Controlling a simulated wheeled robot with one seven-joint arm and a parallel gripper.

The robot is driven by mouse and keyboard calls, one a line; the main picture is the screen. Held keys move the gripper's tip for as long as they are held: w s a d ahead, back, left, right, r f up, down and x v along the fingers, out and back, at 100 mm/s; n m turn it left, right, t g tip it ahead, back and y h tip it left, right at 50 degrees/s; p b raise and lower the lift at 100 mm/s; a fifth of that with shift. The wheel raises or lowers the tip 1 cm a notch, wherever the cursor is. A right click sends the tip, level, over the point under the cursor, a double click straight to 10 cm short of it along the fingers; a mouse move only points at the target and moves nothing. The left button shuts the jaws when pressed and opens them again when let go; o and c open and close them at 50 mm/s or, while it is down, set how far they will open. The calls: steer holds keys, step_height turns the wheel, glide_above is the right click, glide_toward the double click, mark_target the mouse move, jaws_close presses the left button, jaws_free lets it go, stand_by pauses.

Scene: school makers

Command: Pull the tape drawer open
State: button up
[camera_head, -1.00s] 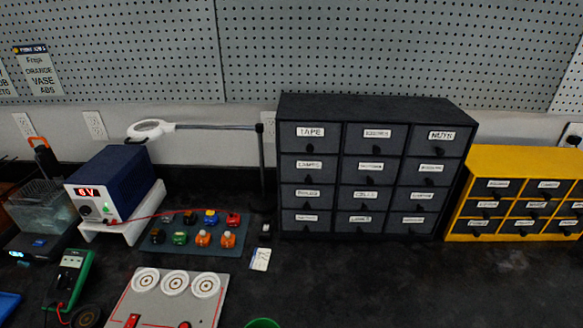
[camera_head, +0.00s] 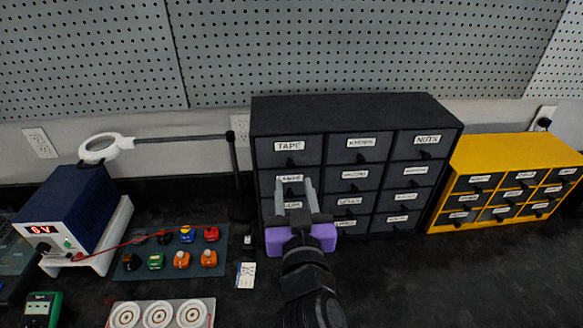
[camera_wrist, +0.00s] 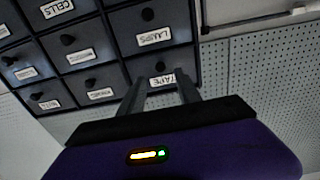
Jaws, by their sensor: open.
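The dark drawer cabinet (camera_head: 350,112) stands against the back wall. Its tape drawer (camera_head: 309,157) is at the top left, labelled TAPE, and looks flush with its neighbours. A small dark knob (camera_head: 290,161) sits below the label. My gripper (camera_head: 294,182) is open and empty in front of the left column. In the head view its fingertips appear just below the tape knob, over the second-row drawer. In the wrist view, which is turned over, the tape label (camera_wrist: 162,80) shows between the two fingers (camera_wrist: 161,90). I cannot tell any contact with the knob.
A yellow drawer cabinet (camera_head: 520,146) stands to the right. A magnifier lamp (camera_head: 100,150), a blue power supply (camera_head: 75,215) and a tray of small coloured parts (camera_head: 130,262) lie to the left. A pegboard (camera_head: 350,50) is behind. The bench right of my arm is clear.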

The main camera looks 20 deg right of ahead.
mark_target(290, 166)
steer(key=p+x, duration=0.1)
steer(key=x, duration=0.5)
steer(key=shift+p, duration=0.3)
steer(key=shift+s, duration=0.1)
jaws_close()
steer(key=shift+a, duration=0.1)
stand_by(0.9)
